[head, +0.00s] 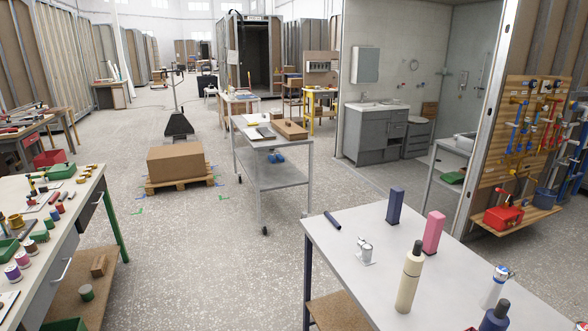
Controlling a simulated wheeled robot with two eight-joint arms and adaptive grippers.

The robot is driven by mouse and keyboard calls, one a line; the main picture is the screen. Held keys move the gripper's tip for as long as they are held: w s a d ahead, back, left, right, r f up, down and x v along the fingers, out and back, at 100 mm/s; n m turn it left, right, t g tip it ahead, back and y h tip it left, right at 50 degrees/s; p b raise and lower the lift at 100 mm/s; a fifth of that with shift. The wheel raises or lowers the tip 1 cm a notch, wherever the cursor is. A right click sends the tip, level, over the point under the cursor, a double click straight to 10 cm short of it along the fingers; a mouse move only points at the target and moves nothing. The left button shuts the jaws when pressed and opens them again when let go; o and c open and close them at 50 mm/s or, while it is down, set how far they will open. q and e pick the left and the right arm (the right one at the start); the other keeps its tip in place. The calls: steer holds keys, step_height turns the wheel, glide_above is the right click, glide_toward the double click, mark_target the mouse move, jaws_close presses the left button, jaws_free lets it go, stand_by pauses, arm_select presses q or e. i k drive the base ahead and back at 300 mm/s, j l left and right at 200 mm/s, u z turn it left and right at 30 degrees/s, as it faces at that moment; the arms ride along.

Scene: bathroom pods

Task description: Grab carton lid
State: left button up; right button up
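A closed-looking brown carton (175,162) sits on a low wooden pallet (178,186) on the floor, left of centre in the head view. Its top is a flat brown face; I cannot tell whether that is a separate lid. A flat brown piece (291,130) with a small dark thing on it lies on the top of a grey metal trolley (272,145); I cannot tell whether it is a lid. Neither of my grippers is in view.
A workbench (85,190) with spools and tools stands at the left. A grey table (350,215) with bottles and blocks (395,205) fills the lower right. A dark stand (178,125) is behind the carton. The speckled floor between bench and table is clear.

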mark_target(288, 124)
steer(key=i+j+u, duration=0.45)
steer(key=i, duration=0.5)
steer(key=i+u, duration=0.5)
steer(key=i, duration=0.5)
steer(key=i+z, duration=0.2)
steer(key=i, duration=0.3)
steer(key=i+z, duration=0.2)
steer(key=i, duration=0.25)
steer(key=i+j+z, duration=0.15)
steer(key=i, duration=0.35)
steer(key=i+j+z, duration=0.2)
steer(key=i, duration=0.25)
steer(key=i+j+z, duration=0.2)
steer(key=i, duration=0.25)
